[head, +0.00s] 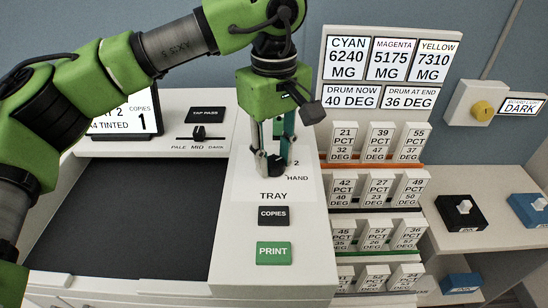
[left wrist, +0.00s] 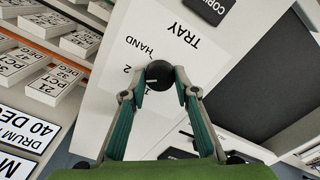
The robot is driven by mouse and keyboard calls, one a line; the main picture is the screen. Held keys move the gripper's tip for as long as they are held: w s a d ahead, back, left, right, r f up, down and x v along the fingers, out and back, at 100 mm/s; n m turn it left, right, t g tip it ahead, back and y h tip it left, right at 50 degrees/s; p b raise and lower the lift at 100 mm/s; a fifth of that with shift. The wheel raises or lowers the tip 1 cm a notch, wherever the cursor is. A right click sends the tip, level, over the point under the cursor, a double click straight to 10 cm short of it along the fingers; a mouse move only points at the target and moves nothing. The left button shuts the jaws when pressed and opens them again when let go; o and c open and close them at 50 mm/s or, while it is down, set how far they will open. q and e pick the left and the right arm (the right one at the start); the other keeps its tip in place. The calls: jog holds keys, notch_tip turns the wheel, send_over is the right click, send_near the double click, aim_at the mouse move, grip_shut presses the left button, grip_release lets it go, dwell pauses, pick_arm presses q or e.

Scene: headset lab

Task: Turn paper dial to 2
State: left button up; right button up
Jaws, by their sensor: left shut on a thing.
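The paper dial is a round black knob (left wrist: 159,72) on a white panel labelled TRAY, with marks 1, 2 and HAND around it. A short pale line on the knob points to the side of the 1 and 2; I cannot tell exactly which mark. My left gripper (left wrist: 163,88) points down at the panel, its fingers shut on the knob's two sides. In the head view the left gripper (head: 276,160) hides most of the dial, and the 2 and HAND show to its right. My right gripper is not in view.
Below the dial are a black COPIES button (head: 274,215) and a green PRINT button (head: 273,253). A slider (head: 199,131) and a display (head: 128,118) partly hidden by my arm stand to the left. Racks of labelled white blocks (head: 376,187) stand close on the right.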

aim_at(274, 161)
pick_arm(q)
jog(key=shift+r+m, duration=0.1)
jog(key=shift+m, duration=0.4)
jog(key=o, duration=1.1)
notch_tip(274, 161, up, 12)
jog(key=shift+f, duration=0.1)
